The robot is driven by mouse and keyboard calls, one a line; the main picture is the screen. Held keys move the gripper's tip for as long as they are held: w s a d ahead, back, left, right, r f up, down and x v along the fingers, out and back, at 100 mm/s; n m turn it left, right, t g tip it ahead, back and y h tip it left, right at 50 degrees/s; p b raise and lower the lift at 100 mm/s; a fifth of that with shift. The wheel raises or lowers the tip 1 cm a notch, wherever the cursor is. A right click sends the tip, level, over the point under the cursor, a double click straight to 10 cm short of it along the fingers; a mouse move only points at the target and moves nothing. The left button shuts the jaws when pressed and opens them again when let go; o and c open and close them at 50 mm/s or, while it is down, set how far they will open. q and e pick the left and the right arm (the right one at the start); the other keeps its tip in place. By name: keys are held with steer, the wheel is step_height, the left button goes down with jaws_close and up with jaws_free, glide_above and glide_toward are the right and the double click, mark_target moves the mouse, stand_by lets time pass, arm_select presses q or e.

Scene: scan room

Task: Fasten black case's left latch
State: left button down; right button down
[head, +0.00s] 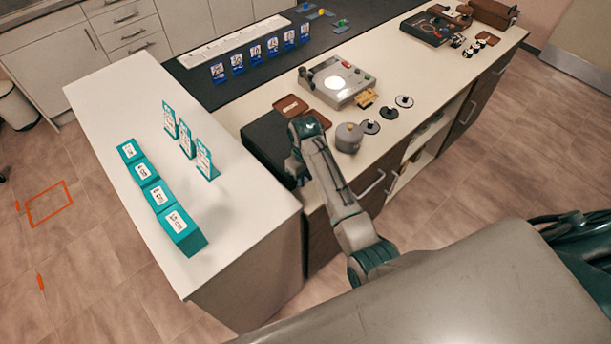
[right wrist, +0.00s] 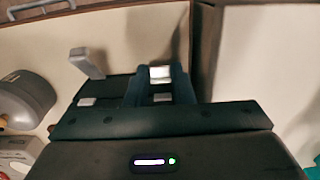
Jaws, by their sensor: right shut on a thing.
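The black case (head: 262,138) lies on the wooden counter, against the taller white counter. My right gripper (head: 297,172) is at its right front side in the head view, partly hidden by my own arm. In the right wrist view the gripper's fingers (right wrist: 160,85) are closed around a silver latch (right wrist: 160,73) on the case, with a small silver catch (right wrist: 162,97) just below it. A second latch (right wrist: 87,63) stands out from the case to the left there, with its own catch (right wrist: 87,101) below. The held latch is the one nearer the white counter. My left gripper is out of view.
A grey canister (head: 348,138) stands right of the case, close to my right arm. Beyond are a brown tray (head: 290,106) and a lit device (head: 338,82). The white counter (head: 240,215) rises close on the left, with teal boxes (head: 178,225).

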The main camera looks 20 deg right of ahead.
steer(key=shift+w+a+r+g, duration=0.15)
steer(key=shift+w+r+g, duration=0.05)
steer(key=shift+w+g, duration=0.25)
steer(key=shift+w+a+r+g+h, duration=0.1)
steer(key=shift+w+a+g+h, duration=0.1)
steer(key=shift+w+g+h, duration=0.45)
steer(key=shift+w+a+r+g+h, duration=0.15)
steer(key=shift+w+g, duration=0.15)
steer(key=shift+g, duration=0.6)
steer(key=shift+f, duration=0.1)
steer(key=c, duration=1.2)
jaws_free()
steer(key=shift+c, duration=0.2)
